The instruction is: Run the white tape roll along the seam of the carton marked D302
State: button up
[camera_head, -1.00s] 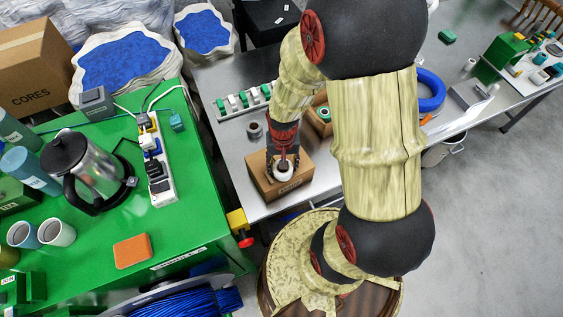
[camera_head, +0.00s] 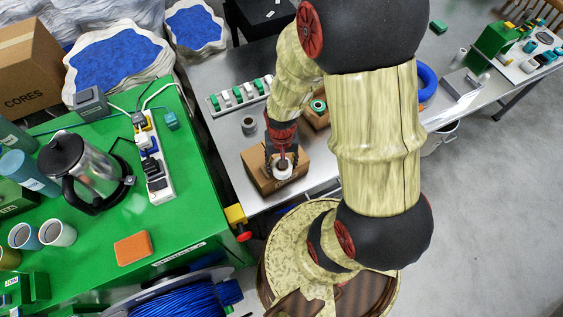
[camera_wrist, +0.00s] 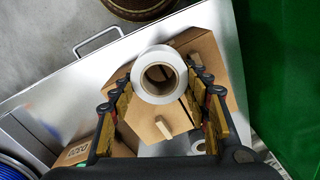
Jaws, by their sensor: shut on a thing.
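A white tape roll (camera_wrist: 158,75) with a brown core is held between the fingers of my gripper (camera_wrist: 160,98). In the head view the roll (camera_head: 283,171) shows at the fingertips, over the top of a brown carton (camera_head: 258,177). In the wrist view this carton (camera_wrist: 206,47) lies under the roll, which hides part of its top. I cannot tell whether roll and carton touch. No readable D302 mark shows on this carton. A small tan piece (camera_wrist: 163,127) shows over the carton, between the fingers.
A green bench (camera_head: 190,225) is at left.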

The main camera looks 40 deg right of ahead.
notch_tip(320, 180, up, 6)
jog(key=p, duration=0.4)
jog(key=shift+w, duration=0.1)
jog(key=shift+f, duration=0.1)
dwell(0.5)
jog(key=w+a+r+n, duration=0.15)
jog(key=w+n, duration=0.25)
jog(key=w, duration=1.1)
jog(key=w+a+f+n+b, duration=0.1)
jog(key=w+a+f+n, duration=0.1)
jog(key=w+a, duration=0.4)
jog(key=shift+a+f+b, duration=0.4)
jog(key=shift+f, duration=0.35)
